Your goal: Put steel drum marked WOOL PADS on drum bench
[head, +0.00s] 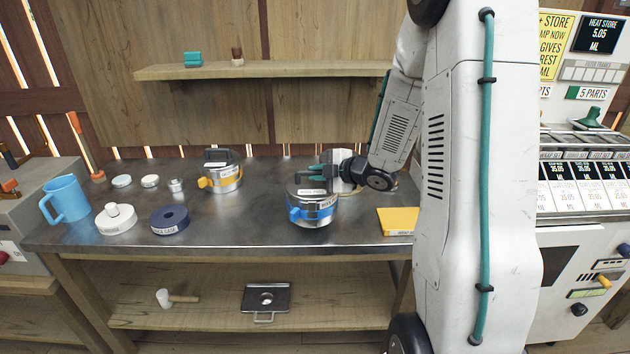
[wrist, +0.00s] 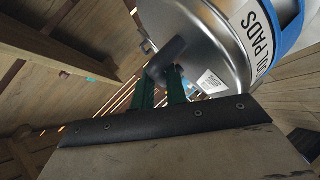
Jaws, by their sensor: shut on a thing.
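A steel drum with a blue band (head: 314,213) is at the middle of the dark bench top (head: 255,215), near its front edge. I cannot tell if its base touches the bench. In the wrist view the drum (wrist: 195,40) fills the upper right, and its label ends in PADS; the first word is partly cut off. My gripper (head: 316,172) comes from the right over the drum's lid. In the wrist view its green fingers (wrist: 160,88) are shut on the drum's dark handle. A second steel drum with a yellow band (head: 226,180) stands further back left.
A blue mug (head: 66,200), a white lidded piece (head: 116,218) and a navy ring (head: 169,219) stand at the left. A yellow block (head: 397,221) lies to the right of the blue-banded drum. A shelf (head: 290,70) hangs behind. A mallet and metal tray (head: 266,298) lie below.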

